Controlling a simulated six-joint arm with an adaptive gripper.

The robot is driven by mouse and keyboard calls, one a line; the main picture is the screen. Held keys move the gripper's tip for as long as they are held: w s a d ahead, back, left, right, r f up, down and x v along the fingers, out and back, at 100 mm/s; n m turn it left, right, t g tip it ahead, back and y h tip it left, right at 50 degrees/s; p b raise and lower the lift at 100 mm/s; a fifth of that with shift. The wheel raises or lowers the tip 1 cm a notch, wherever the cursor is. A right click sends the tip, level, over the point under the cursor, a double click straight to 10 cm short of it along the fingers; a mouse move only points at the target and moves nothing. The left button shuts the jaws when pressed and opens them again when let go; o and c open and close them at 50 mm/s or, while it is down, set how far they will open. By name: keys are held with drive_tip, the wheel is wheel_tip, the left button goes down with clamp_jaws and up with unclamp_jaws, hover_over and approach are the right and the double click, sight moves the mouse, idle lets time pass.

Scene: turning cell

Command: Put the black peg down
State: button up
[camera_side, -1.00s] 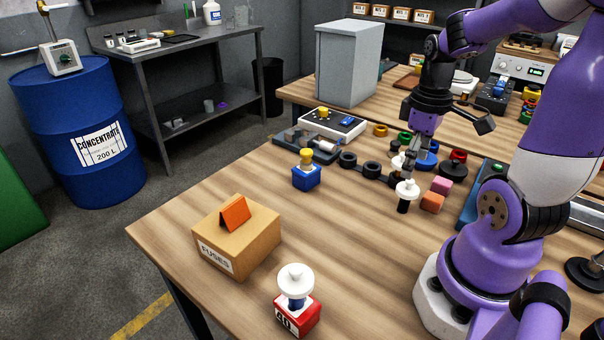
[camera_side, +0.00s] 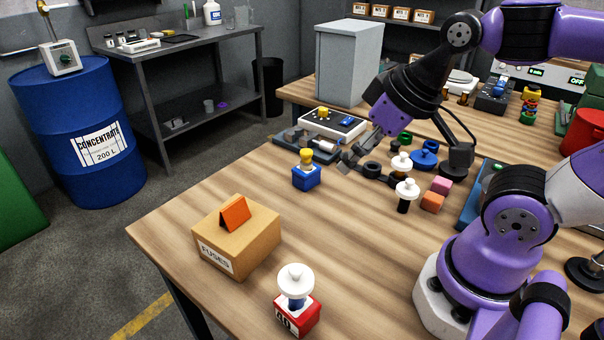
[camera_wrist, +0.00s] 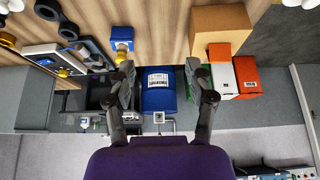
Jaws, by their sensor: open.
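In the side view, a peg with a black body and a white knobbed cap (camera_side: 406,192) stands upright on the wooden table, left of an orange block. Which black-bodied part the task names is clearest in the nearer one. My gripper (camera_side: 359,157) is tilted, left of and apart from both pegs, near the grey tray. In the wrist view my gripper (camera_wrist: 163,80) has its two fingers spread wide with nothing between them; the camera looks out past the table edge.
A blue block with a yellow top (camera_side: 306,177) stands left of my gripper. Black rings (camera_side: 371,169) lie close by it. A fuses box (camera_side: 238,240) and a red white-capped piece (camera_side: 297,312) stand nearer the front. The middle front of the table is clear.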

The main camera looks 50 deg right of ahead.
sight(401, 199)
idle(0.3)
drive_tip(key=d+f+n+g+h, duration=0.3)
drive_tip(key=f+g, duration=0.1)
drive_tip(key=d+f+n+g+h, duration=0.3)
drive_tip(key=f+n+g+h, duration=0.1)
drive_tip(key=f, duration=0.1)
drive_tip(key=d+f+n+g+h, duration=0.2)
drive_tip(key=f+n+g+h, duration=0.1)
drive_tip(key=f+g, duration=0.1)
drive_tip(key=shift+w+d+f, duration=0.1)
drive_tip(key=shift+d+f, duration=0.3)
drive_tip(key=shift+f, duration=0.05)
drive_tip(key=shift+s+f+n+g+h, duration=0.2)
drive_tip(key=shift+n+g+h, duration=0.1)
drive_tip(key=shift+n+h, duration=0.2)
drive_tip(key=shift+s+d+f, duration=0.1)
drive_tip(key=shift+s+d, duration=0.1)
drive_tip(key=shift+s+d+f+g, duration=0.35)
drive_tip(key=shift+s+d, duration=0.2)
drive_tip(key=shift+d, duration=0.2)
drive_tip(key=x, duration=0.5)
drive_tip(key=shift+s+d+f, duration=0.1)
drive_tip(key=shift+d, duration=0.05)
clamp_jaws()
